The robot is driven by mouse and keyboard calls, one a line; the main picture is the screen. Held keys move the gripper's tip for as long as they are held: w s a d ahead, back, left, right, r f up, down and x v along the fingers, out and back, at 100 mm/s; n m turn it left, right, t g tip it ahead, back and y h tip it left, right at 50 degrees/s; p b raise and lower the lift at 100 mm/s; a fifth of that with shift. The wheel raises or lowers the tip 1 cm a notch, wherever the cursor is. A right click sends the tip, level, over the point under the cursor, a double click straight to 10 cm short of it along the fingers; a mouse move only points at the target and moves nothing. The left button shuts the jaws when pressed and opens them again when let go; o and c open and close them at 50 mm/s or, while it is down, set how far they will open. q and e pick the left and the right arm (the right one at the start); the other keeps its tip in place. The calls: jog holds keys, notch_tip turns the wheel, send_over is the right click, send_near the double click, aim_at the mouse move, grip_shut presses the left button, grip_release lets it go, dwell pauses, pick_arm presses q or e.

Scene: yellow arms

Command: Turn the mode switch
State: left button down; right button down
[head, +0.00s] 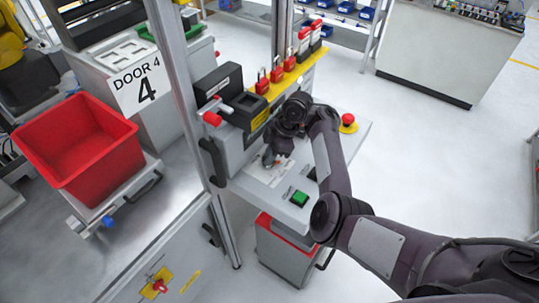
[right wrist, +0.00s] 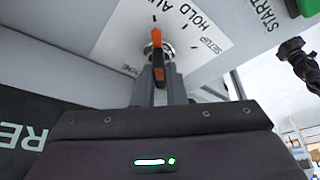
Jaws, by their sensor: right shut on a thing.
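The mode switch has an orange lever (right wrist: 157,62) on a silver round base, in the right wrist view. It stands on a white label plate (right wrist: 115,45) printed HOLD, AUTO and SETUP. The plate also shows on the grey sloping console in the head view (head: 263,178). My right gripper (head: 270,159) is down at this plate and hides the switch there. In the right wrist view its grey fingers (right wrist: 158,76) are shut on the lever, one on each side. My left gripper is in neither view.
A green button (head: 299,198) sits on the console near the plate, and a red emergency stop (head: 348,120) at its far right corner. Red padlocks (head: 276,73) hang on a yellow bar behind. A metal door post (head: 180,90) and a red bin (head: 80,145) are left.

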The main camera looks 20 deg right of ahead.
dwell(0.3)
jog(key=c, duration=1.5)
grip_release()
jog(key=shift+r, duration=0.15)
jog(key=shift+d+r, duration=0.15)
jog(key=shift+r, duration=0.1)
jog(key=shift+b+v, duration=0.35)
jog(key=shift+v, duration=3.15)
